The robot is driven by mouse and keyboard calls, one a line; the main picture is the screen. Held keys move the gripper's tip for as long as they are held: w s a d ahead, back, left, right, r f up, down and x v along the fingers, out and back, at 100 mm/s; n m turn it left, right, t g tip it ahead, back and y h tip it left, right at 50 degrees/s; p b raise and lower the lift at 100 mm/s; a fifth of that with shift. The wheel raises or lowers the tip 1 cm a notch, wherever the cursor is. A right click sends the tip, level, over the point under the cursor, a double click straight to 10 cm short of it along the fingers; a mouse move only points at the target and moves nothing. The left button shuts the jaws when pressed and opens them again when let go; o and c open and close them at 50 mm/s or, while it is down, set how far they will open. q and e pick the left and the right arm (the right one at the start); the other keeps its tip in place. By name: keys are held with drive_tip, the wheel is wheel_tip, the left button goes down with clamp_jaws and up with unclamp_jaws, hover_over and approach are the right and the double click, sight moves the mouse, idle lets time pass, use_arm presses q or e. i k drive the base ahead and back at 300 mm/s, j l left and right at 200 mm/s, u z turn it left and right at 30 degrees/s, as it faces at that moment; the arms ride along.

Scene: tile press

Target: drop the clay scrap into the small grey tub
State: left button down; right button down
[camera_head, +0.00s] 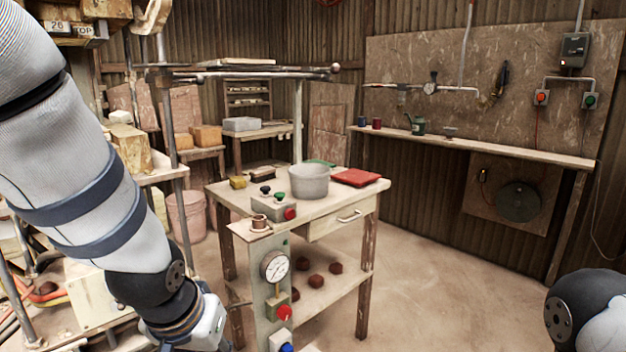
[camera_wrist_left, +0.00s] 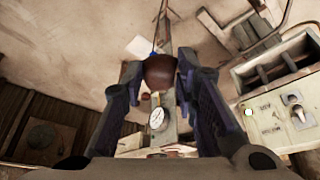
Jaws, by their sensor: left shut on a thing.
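My left gripper (camera_wrist_left: 160,72) is shut on a rounded brown lump, the clay scrap (camera_wrist_left: 160,73), held between its two fingertips in the left wrist view. The fingers of this gripper are out of the head view; only my left arm shows there. The small grey tub (camera_head: 309,182) stands upright on the wooden table top, apart from my left arm. Its inside bottom is hidden. My right gripper is not in view.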

sight(299, 196)
drive_tip(key=i+l+u, duration=0.1)
drive_tip(key=i+l, duration=0.2)
drive_tip(key=i+l+u, duration=0.1)
drive_tip(key=i+l, duration=0.25)
drive_tip(key=i+l+u, duration=0.1)
drive_tip(key=i+l, duration=0.15)
drive_tip(key=l, duration=0.3)
drive_tip(key=i+l+u, duration=0.1)
drive_tip(key=i+l, duration=0.2)
drive_tip(key=i+l+u, duration=0.1)
drive_tip(key=i+l, duration=0.15)
drive_tip(key=l, duration=0.35)
